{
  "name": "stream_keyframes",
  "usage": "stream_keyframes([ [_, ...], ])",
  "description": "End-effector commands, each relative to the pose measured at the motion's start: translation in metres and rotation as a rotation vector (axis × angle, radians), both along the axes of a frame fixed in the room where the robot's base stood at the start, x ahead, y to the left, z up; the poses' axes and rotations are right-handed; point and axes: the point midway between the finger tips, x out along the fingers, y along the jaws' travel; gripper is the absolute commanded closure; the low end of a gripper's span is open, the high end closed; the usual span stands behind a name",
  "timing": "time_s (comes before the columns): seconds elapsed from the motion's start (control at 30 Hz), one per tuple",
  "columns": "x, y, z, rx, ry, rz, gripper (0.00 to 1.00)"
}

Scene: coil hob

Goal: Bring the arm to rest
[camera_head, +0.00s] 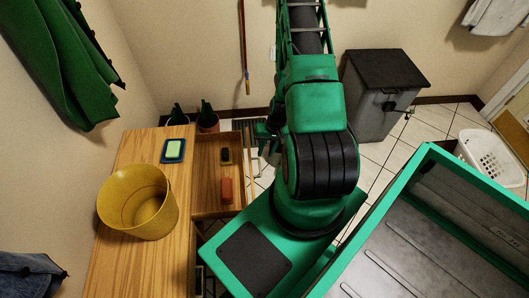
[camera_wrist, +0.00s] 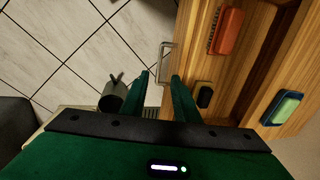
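My gripper (camera_wrist: 160,80) shows in the wrist view as two green fingers with a gap between them. It is open and nothing is held. A metal drawer handle (camera_wrist: 164,62) appears just beyond the fingertips; I cannot tell how far off it is. My green arm (camera_head: 315,100) stands over my base in the head view. It hides most of the gripper there. The open wooden drawer (camera_head: 205,155) is to the left of the arm, with a red brush (camera_head: 226,190) and a dark object (camera_head: 225,156) inside.
A wooden counter (camera_head: 130,268) at left carries a yellow bucket (camera_head: 140,205) and a sponge on a blue dish (camera_head: 172,150). A grey bin (camera_head: 380,95) stands behind the arm at right. A white basket (camera_head: 490,158) is at far right. Tiled floor (camera_head: 440,118) shows between them.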

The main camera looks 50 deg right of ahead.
Motion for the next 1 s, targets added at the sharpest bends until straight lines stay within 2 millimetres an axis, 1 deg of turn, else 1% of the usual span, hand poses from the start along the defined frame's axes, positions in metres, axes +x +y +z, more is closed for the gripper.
stream_keyframes([
  [0.4, 0.000, 0.000, 0.000, 0.000, 0.000, 0.001, 0.72],
  [0.47, 0.001, -0.001, 0.002, -0.003, 0.000, 0.003, 0.72],
  [0.53, 0.003, -0.003, 0.010, -0.008, 0.002, 0.012, 0.72],
  [0.57, 0.004, -0.005, 0.015, -0.013, 0.005, 0.017, 0.72],
  [0.67, 0.010, -0.011, 0.039, -0.032, 0.014, 0.042, 0.72],
  [0.87, 0.016, -0.020, 0.104, -0.079, 0.044, 0.094, 0.72],
  [1.0, 0.016, -0.022, 0.150, -0.108, 0.064, 0.120, 0.72],
])
